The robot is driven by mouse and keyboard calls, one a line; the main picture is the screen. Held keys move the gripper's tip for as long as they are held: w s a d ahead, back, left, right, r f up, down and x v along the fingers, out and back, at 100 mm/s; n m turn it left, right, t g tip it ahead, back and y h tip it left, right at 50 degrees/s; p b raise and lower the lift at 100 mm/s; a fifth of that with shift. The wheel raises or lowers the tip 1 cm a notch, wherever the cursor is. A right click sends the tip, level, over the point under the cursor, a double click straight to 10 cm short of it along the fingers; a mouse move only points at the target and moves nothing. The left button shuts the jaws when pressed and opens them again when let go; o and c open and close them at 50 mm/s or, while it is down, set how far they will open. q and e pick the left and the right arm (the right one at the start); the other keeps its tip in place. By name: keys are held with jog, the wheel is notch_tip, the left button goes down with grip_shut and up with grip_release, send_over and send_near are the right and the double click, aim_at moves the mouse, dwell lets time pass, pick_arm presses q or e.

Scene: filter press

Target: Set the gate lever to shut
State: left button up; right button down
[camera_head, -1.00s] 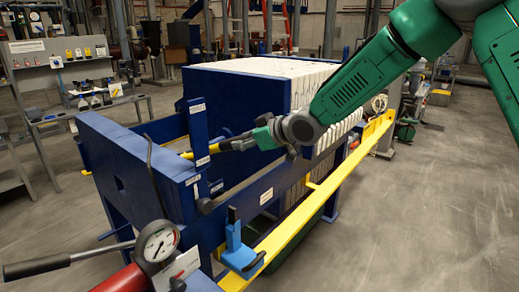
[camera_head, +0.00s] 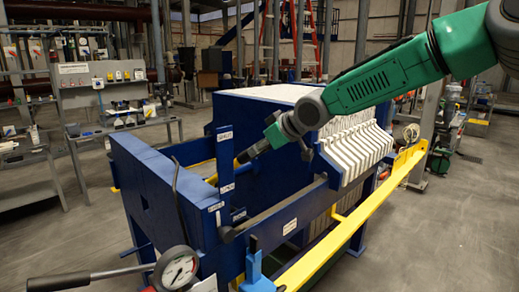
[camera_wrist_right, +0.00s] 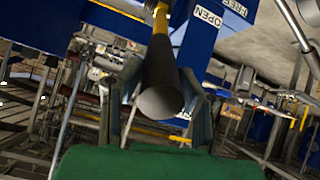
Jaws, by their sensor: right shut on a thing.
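My right gripper (camera_head: 248,152) reaches in from the right, over the blue press frame beside the upright blue post (camera_head: 225,165). In the right wrist view, the gate lever (camera_wrist_right: 160,98) has a dark round grip on a yellow shaft, with its end towards my wrist. The right fingers (camera_wrist_right: 163,105) stand on both sides of this grip and are shut on it. A white OPEN label (camera_wrist_right: 208,16) is on a blue plate beside the lever. In the head view the lever is mostly hidden at the gripper and post. My left gripper is out of view.
White filter plates (camera_head: 355,145) stand behind my right forearm. A yellow rail (camera_head: 345,230) runs along the near side. A pressure gauge (camera_head: 177,268) and a long pump handle (camera_head: 85,279) are at the lower left. Open floor (camera_head: 440,230) lies to the right.

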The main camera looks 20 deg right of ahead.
jog(key=c, duration=1.4)
grip_release()
jog(key=shift+w+r, duration=0.1)
jog(key=shift+r, duration=0.05)
jog(key=shift+o, duration=1.1)
jog(key=shift+w+d, duration=0.1)
jog(key=v, duration=1.1)
jog(key=shift+s+d, duration=0.3)
jog(key=shift+d, duration=0.05)
jog(key=shift+a, duration=0.1)
